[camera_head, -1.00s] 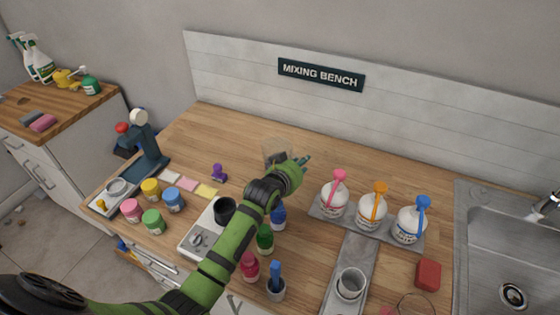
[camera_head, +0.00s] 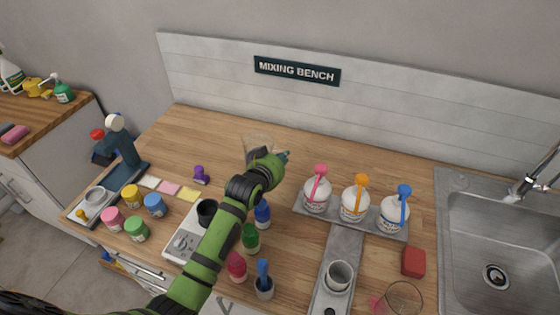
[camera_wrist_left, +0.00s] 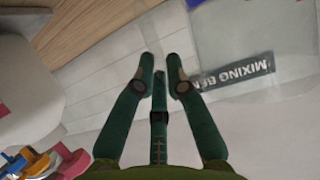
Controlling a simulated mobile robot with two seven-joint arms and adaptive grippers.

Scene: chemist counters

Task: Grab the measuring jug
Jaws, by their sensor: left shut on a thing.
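The measuring jug (camera_head: 258,142) is a clear, see-through vessel at the back of the wooden bench in the head view. My left gripper (camera_head: 282,156) is at its near side and shut on it. The gripper and forearm hide the jug's lower part, so I cannot tell whether it touches the bench. In the left wrist view the gripper's green fingers (camera_wrist_left: 160,66) are close together, and the clear jug is hard to make out there. My right gripper is not in view.
Pump bottles (camera_head: 355,203) stand on a grey tray right of the gripper. A clear glass (camera_head: 404,298) is at the front right, near the sink (camera_head: 500,235). Paint jars (camera_head: 136,228) and a grey device (camera_head: 185,245) stand at left. Bare wood lies behind the bottles.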

